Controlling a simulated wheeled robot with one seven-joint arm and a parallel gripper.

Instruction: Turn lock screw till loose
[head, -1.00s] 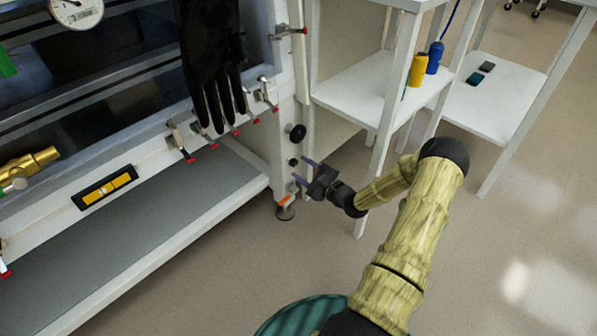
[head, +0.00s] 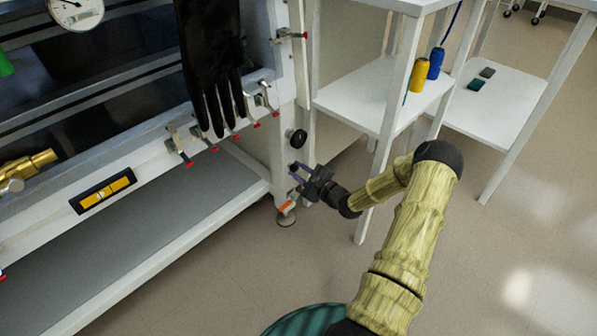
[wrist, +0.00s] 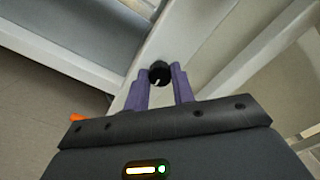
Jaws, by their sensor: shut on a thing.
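The lock screw appears as a small black knob with a white mark (wrist: 159,73) on the white frame post in the wrist view. My gripper (wrist: 160,82) has purple fingers, one on each side of this knob, and is shut on it. In the head view my gripper (head: 293,172) is at the lower end of the white corner post. There the fingers largely cover the small knob. A larger round black knob (head: 297,138) sits just above, clear of the fingers.
An orange-handled valve (head: 287,207) is just below my gripper. A black glove (head: 212,70) hangs above left over several red-tipped clamps. The floor below is open.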

